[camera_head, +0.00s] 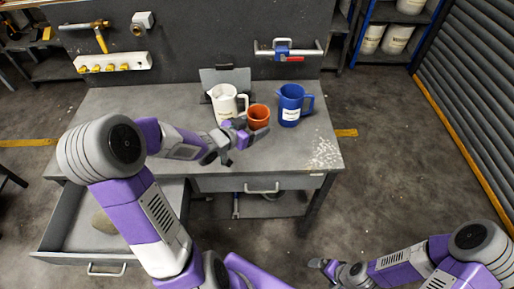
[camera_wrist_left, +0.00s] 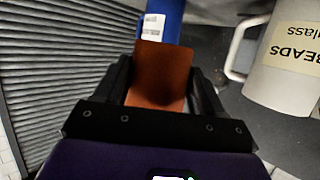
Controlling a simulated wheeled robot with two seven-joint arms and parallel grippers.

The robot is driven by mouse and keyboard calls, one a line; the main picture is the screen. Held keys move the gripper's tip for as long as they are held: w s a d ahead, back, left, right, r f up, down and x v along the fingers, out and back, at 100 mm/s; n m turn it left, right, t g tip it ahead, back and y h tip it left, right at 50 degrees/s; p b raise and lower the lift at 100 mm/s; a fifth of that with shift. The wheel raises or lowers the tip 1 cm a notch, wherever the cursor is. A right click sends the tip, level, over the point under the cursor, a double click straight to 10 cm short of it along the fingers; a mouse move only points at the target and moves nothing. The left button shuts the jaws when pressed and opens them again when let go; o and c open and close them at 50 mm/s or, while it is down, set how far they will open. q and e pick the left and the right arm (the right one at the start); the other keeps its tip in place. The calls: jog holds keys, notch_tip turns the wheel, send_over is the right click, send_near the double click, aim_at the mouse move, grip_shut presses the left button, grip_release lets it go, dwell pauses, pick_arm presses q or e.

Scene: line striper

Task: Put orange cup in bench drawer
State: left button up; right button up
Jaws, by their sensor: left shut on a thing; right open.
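The orange cup (camera_head: 258,117) is at the bench top between the white jug and the blue jug. My left gripper (camera_head: 243,130) is shut on it; in the left wrist view the orange cup (camera_wrist_left: 161,72) sits between the two fingers. I cannot tell whether the cup is lifted off the bench. The left bench drawer (camera_head: 62,232) is pulled open, with a roundish beige thing (camera_head: 103,222) inside; my left arm hides part of it. My right gripper (camera_head: 326,265) is open and empty, low at the right, away from the bench.
The white jug (camera_head: 226,103) stands close left of the cup and the blue jug (camera_head: 291,104) close right. A second drawer (camera_head: 262,184) is closed. The bench top (camera_head: 312,135) is clear at the front right. Shelves with white buckets (camera_head: 396,40) stand behind right.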

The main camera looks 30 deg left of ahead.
pick_arm(q)
jog(key=b, duration=0.2)
send_over(254, 151)
notch_tip(254, 151, down, 5)
jog(key=shift+d+r, duration=0.15)
jog(key=shift+r, duration=0.05)
notch_tip(254, 151, down, 5)
jog(key=shift+b, duration=0.75)
jog(key=shift+r, duration=0.1)
jog(key=shift+f, duration=0.25)
jog(key=o, duration=0.9)
jog(key=shift+f, duration=0.1)
jog(key=o, duration=0.5)
